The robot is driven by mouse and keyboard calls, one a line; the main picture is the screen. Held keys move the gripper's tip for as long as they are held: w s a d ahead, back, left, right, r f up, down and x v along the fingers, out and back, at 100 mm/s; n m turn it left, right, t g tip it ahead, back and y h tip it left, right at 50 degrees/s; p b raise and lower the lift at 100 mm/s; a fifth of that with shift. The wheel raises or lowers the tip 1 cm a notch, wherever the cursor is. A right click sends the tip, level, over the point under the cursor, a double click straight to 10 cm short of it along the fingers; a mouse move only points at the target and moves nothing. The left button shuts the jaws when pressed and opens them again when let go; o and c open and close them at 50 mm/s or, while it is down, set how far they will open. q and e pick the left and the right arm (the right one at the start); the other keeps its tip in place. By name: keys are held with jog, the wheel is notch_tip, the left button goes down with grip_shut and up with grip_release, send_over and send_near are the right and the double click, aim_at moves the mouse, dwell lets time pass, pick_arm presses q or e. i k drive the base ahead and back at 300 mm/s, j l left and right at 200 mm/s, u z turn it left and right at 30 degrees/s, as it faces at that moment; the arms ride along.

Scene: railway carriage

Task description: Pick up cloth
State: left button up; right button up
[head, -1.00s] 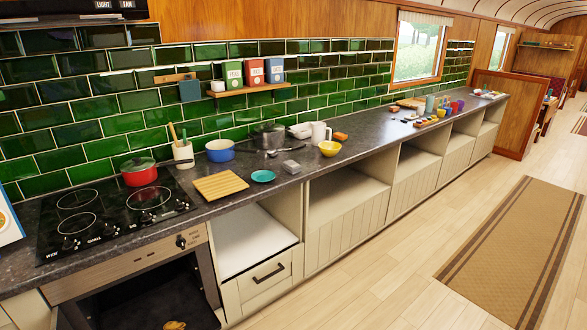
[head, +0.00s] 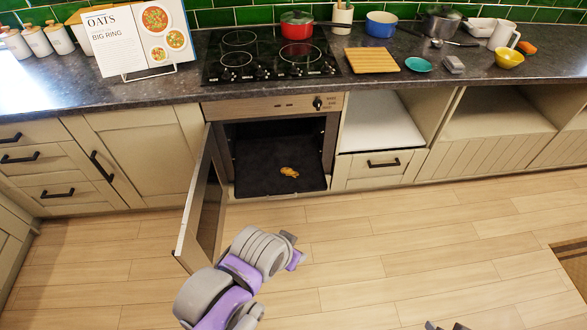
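I cannot make out a clear cloth in the head view. A small crumpled yellow-brown thing (head: 289,172) lies on the dark floor of the open oven (head: 265,155); I cannot tell what it is. A small grey thing (head: 453,65) on the counter is also unclear. My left gripper (head: 293,251) is in front of the oven, above the wooden floor and apart from everything; its finger gap is not clear. Only the tips of my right gripper (head: 447,326) show at the bottom edge.
The counter (head: 160,92) holds a red pot (head: 297,27), a wooden board (head: 371,60), a turquoise dish (head: 418,65) and a yellow bowl (head: 509,59).

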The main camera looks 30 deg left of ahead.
aim_at(453, 65)
jog(key=i+l, duration=0.1)
jog(key=i, duration=0.45)
jog(key=i+l, duration=0.15)
jog(key=i, duration=0.35)
jog(key=i+l, duration=0.1)
jog(key=i, duration=0.45)
jog(key=i+l+u, duration=0.1)
jog(key=i, duration=0.45)
jog(key=i+l, duration=0.2)
jog(key=i, duration=0.3)
jog(key=i+l, duration=0.15)
jog(key=i, duration=0.4)
